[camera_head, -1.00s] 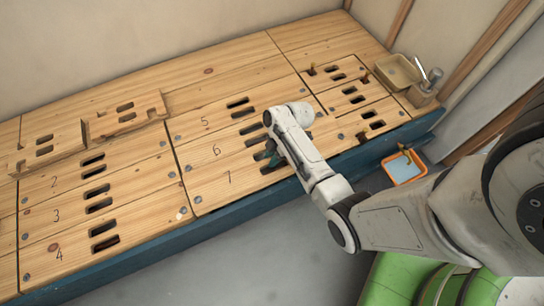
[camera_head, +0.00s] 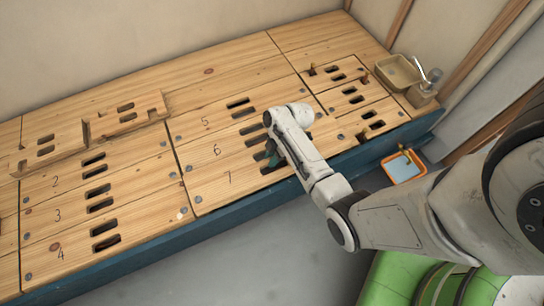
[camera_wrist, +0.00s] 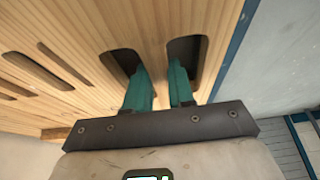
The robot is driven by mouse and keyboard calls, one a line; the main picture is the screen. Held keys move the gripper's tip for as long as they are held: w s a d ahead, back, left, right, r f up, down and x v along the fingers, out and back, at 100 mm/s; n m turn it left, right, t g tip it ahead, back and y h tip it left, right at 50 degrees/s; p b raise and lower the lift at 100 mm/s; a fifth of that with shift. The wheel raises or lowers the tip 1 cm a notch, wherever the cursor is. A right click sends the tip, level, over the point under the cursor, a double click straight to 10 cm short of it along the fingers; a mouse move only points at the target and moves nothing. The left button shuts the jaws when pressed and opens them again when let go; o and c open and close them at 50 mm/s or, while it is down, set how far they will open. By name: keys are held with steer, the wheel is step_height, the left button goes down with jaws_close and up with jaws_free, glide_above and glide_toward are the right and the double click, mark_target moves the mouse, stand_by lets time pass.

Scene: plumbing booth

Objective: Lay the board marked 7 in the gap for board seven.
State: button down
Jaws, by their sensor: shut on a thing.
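The board marked 7 (camera_head: 215,186) lies along the front edge of the bench, below the board marked 6 (camera_head: 205,157). It looks flush with its neighbours in the head view. My gripper (camera_head: 272,157) is at this board's slots, with my arm hiding part of its right side. In the wrist view, the green fingers of my gripper (camera_wrist: 160,85) reach into the two slots of the board (camera_wrist: 158,25) and are shut on the wood strip between them. The fingertips are hidden inside the slots.
Boards marked 2, 3 and 4 (camera_head: 75,240) lie to the left. Two loose slotted boards (camera_head: 125,116) rest on top at the back left. A tan basin (camera_head: 397,72) is at the right end, and an orange-rimmed tray (camera_head: 404,167) is below the bench.

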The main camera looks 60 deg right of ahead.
steer(key=shift+f+b, duration=1.2)
steer(key=shift+f, duration=0.5)
stand_by(0.8)
steer(key=c, duration=1.3)
jaws_free()
steer(key=o, duration=0.4)
steer(key=p+v, duration=0.5)
steer(key=v, duration=0.5)
steer(key=shift+s+d+r, duration=0.15)
steer(key=shift+r, duration=0.2)
